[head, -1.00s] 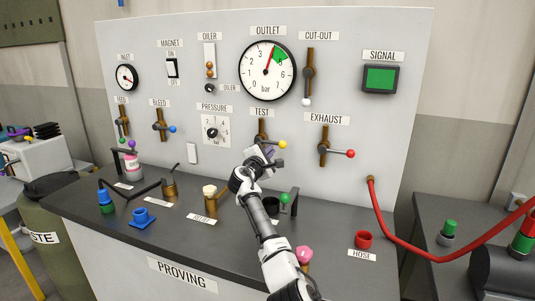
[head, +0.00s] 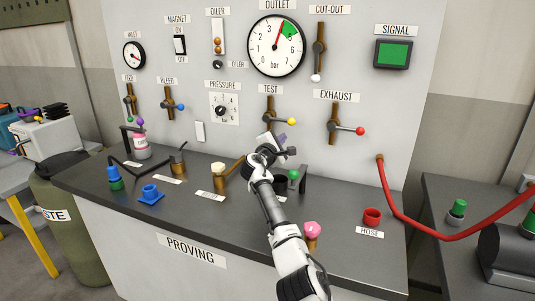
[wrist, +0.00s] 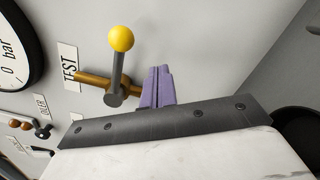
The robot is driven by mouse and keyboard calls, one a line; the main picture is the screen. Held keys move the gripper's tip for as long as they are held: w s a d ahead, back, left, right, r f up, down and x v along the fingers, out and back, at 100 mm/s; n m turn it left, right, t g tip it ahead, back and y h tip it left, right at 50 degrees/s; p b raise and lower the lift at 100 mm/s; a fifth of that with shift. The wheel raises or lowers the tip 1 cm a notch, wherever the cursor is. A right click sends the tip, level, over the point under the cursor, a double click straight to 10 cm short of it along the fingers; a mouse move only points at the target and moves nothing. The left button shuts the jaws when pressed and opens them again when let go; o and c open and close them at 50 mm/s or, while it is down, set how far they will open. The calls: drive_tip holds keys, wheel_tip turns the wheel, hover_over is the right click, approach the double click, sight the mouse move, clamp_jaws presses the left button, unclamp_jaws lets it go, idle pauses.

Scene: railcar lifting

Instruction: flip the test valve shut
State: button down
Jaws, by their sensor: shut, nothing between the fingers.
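The test valve (head: 270,112) is on the panel under the TEST label, a brown upright pipe with a grey lever. Its lever points right, across the pipe, and ends in a yellow ball (head: 292,121). In the wrist view the yellow ball (wrist: 121,39) and lever show clearly, with the brown pipe (wrist: 92,80) behind. My gripper (head: 283,138) is just below the valve, apart from the ball as far as I can see. Its purple fingers (wrist: 158,88) are shut and empty, beside the lever's hub; the gap in depth is unclear.
The exhaust valve (head: 333,122), with a red-ball lever, is to the right. The outlet gauge (head: 276,46) is above. A green-topped item (head: 293,175) and a black bracket stand on the bench close to my gripper. A red hose (head: 400,209) hangs at the right.

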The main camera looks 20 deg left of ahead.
drive_tip(key=s+a+b, duration=0.1)
drive_tip(key=s+b, duration=0.1)
drive_tip(key=s, duration=0.8)
drive_tip(key=shift+s+a+f, duration=0.3)
drive_tip(key=shift+a+f, duration=0.05)
drive_tip(key=shift+f, duration=0.1)
